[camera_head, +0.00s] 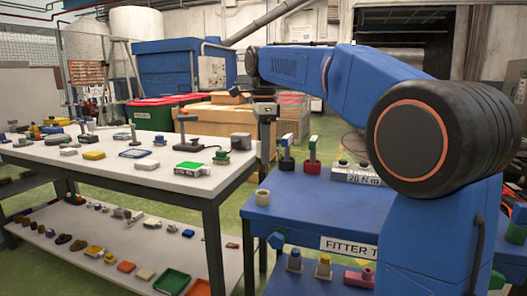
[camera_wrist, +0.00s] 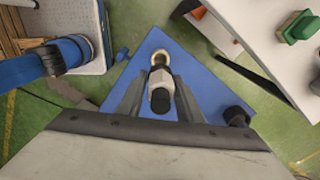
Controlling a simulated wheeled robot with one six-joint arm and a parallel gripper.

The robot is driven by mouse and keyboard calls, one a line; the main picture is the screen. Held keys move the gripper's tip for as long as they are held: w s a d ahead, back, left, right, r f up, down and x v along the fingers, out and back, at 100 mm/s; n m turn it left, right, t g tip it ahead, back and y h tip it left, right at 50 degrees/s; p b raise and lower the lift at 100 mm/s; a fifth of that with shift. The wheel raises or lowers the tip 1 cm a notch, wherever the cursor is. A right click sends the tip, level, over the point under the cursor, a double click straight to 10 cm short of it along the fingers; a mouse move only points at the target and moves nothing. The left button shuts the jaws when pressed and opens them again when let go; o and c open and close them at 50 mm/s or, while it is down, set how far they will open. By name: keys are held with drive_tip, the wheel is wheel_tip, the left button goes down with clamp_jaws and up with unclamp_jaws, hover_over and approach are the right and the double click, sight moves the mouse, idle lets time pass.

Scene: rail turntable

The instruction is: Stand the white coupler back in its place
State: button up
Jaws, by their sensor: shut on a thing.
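My gripper (camera_wrist: 160,80) is shut on the white coupler (camera_wrist: 160,76), a whitish body with a black end towards the camera and a dark shaft pointing away. A cream ring-shaped collar (camera_wrist: 155,55) lies just past the shaft in the wrist view. In the head view the collar (camera_head: 262,198) stands empty on the near left corner of the blue table (camera_head: 315,215). My gripper (camera_head: 265,112) hangs above it, apart from it. The held coupler is hard to make out in the head view.
A white table (camera_head: 110,165) with many parts is at left. The lower shelf holds blue, yellow and pink pieces (camera_head: 360,278).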

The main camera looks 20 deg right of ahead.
sight(264, 169)
drive_tip(key=shift+f, duration=2.85)
drive_tip(key=shift+f, duration=2.15)
drive_tip(key=o, duration=1.2)
drive_tip(key=shift+r, duration=0.1)
wheel_tip(264, 169, up, 17)
drive_tip(key=shift+r, duration=0.1)
